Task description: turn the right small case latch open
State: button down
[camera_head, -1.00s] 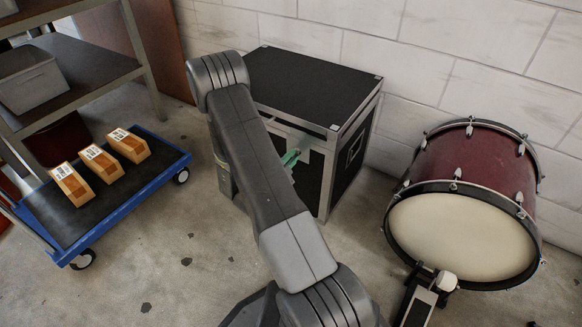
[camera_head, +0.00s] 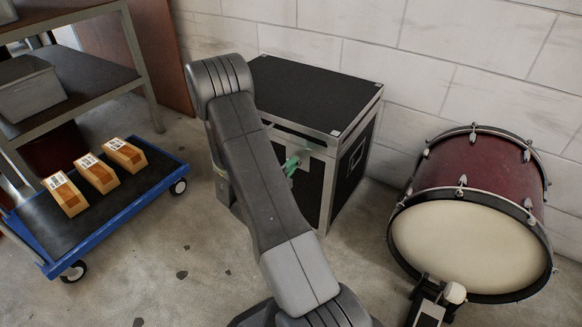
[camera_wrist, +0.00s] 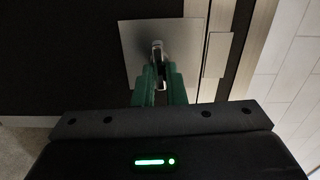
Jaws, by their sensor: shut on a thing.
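The black flight case (camera_head: 316,92) with metal edges stands against the wall in the head view. Its right small latch (camera_wrist: 157,48) shows in the wrist view as a small metal piece on a square metal plate (camera_wrist: 184,47). My gripper (camera_wrist: 159,77) has green fingers and is shut on the latch, with the fingertips close around it. In the head view my gripper (camera_head: 291,165) shows as a bit of green at the case's front face. My arm hides much of that front face, and the fingers hide the latch's lower part.
A bass drum (camera_head: 466,210) with a pedal (camera_head: 430,304) stands to the right. A blue cart (camera_head: 112,215) with three orange-brown packages (camera_head: 97,173) is at left, below a shelf with a grey bin (camera_head: 28,88). Bare floor lies between cart and case.

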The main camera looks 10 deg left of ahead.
dwell(0.3)
jog(key=c, duration=1.5)
grip_release()
jog(key=p+v, duration=0.3)
jog(key=v, duration=1.1)
jog(key=shift+w+d, duration=0.1)
jog(key=shift+w, duration=0.1)
jog(key=b+x, duration=0.3)
jog(key=x, duration=1)
jog(key=shift+w, duration=0.25)
